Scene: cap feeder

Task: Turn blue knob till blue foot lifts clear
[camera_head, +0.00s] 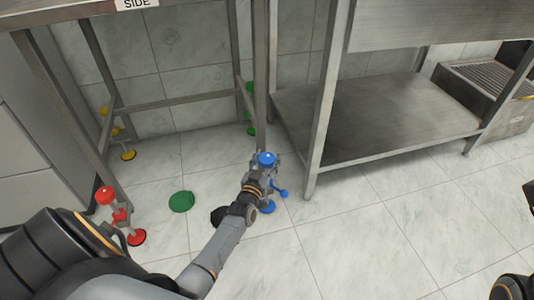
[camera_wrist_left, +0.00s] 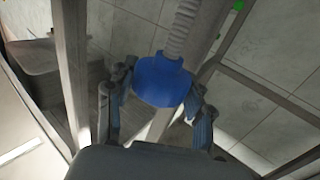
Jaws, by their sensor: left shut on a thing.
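The blue knob (camera_head: 266,158) sits on the front right leg of the steel table at the centre of the head view. In the left wrist view the blue knob (camera_wrist_left: 162,82) is between my fingers, with a ribbed grey rod (camera_wrist_left: 183,30) beyond it. My left gripper (camera_head: 262,174) is shut on the knob; its fingers (camera_wrist_left: 160,105) flank it on both sides. The round blue foot (camera_head: 267,207) shows below my gripper at floor level. I cannot tell whether it touches the floor. A smaller blue part (camera_head: 282,193) sticks out to the right. My right gripper is not in view.
A red knob and foot (camera_head: 137,237) are on the left leg, yellow (camera_head: 128,155) and green (camera_head: 251,130) parts on rear legs. A green disc (camera_head: 181,201) lies on the floor. A steel shelf (camera_head: 380,115) stands close right of my gripper. Front floor is clear.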

